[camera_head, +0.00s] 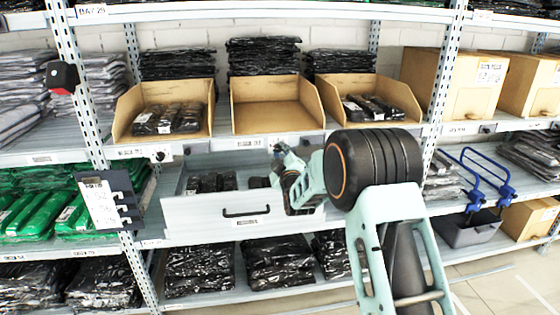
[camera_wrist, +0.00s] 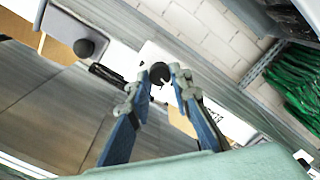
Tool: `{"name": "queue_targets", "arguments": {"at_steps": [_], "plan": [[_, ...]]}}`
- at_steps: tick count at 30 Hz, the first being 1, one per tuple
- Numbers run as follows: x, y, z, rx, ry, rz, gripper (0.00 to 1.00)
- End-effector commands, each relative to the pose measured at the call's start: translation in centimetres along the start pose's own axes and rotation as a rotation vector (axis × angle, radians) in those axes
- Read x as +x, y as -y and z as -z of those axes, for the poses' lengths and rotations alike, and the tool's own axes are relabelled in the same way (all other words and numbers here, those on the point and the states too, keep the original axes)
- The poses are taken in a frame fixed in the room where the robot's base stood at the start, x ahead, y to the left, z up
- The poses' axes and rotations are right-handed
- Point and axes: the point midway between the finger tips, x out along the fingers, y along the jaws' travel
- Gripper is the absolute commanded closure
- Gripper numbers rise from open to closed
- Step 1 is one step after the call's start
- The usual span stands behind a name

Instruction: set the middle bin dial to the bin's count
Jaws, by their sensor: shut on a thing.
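Three cardboard bins stand on the shelf in the head view. The middle bin (camera_head: 280,124) shows a bare floor with no packages visible in it. The left bin (camera_head: 200,124) and right bin (camera_head: 350,86) hold dark wrapped packages. My gripper (camera_head: 278,149) is at the shelf edge below the middle bin. In the wrist view its two blue fingers (camera_wrist: 160,80) are shut on a dark round dial (camera_wrist: 158,73) in front of a white plate. The dial's pointer and marks are too small to read, and the gripper mostly hides it in the head view.
The left bin's dial (camera_head: 160,156) sits on the same shelf edge. A second dark knob (camera_wrist: 84,47) shows in the wrist view. An open drawer (camera_head: 222,214) with dark packages juts out below the gripper. A clipboard (camera_head: 105,200) hangs at the left.

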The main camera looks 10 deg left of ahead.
Motion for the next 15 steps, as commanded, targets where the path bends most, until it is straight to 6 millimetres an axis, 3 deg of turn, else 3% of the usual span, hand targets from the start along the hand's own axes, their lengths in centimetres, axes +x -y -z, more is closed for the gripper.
{"name": "queue_targets", "arguments": {"at_steps": [15], "plan": [[0.03,-0.11,0.1,-0.082,-0.001,-0.001,1.0]]}}
